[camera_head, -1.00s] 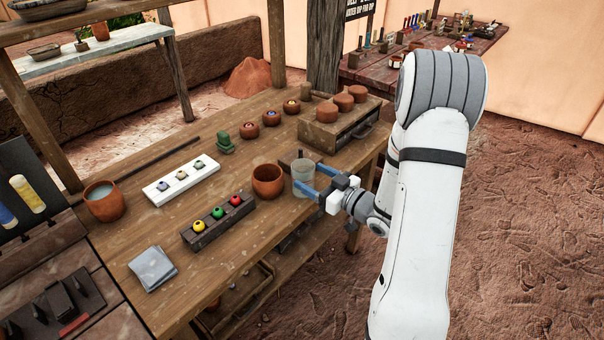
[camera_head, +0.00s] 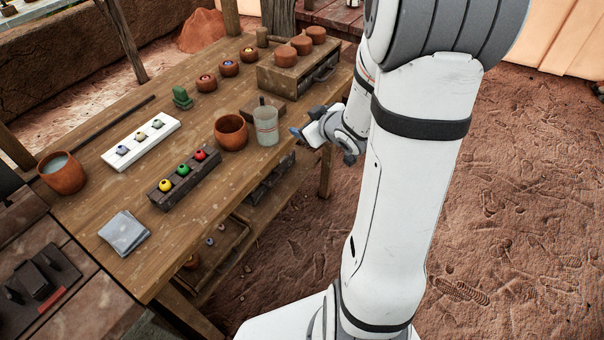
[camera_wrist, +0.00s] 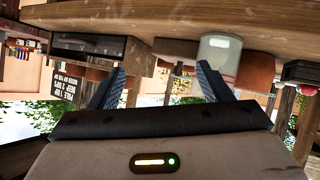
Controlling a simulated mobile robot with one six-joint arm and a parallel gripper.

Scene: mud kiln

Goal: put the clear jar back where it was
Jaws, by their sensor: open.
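The clear jar (camera_head: 266,127) stands upright on the wooden table (camera_head: 205,185) near its right-hand edge, just right of a terracotta cup (camera_head: 231,133). My gripper (camera_head: 297,132) is to the right of the jar and apart from it, at the table edge. In the wrist view, which is upside down, my gripper (camera_wrist: 160,82) has its two blue fingers spread with nothing between them. The jar (camera_wrist: 219,52) shows there beyond the right-hand finger, with the cup (camera_wrist: 256,70) behind it. The jar's base is visible on the tabletop.
A dark block (camera_head: 262,109) lies behind the jar. A wooden drawer box (camera_head: 297,75) bears several clay pots. A dark holder (camera_head: 184,180) with three coloured balls and a white tray (camera_head: 141,141) lie left of the cup. Open ground is right of the table.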

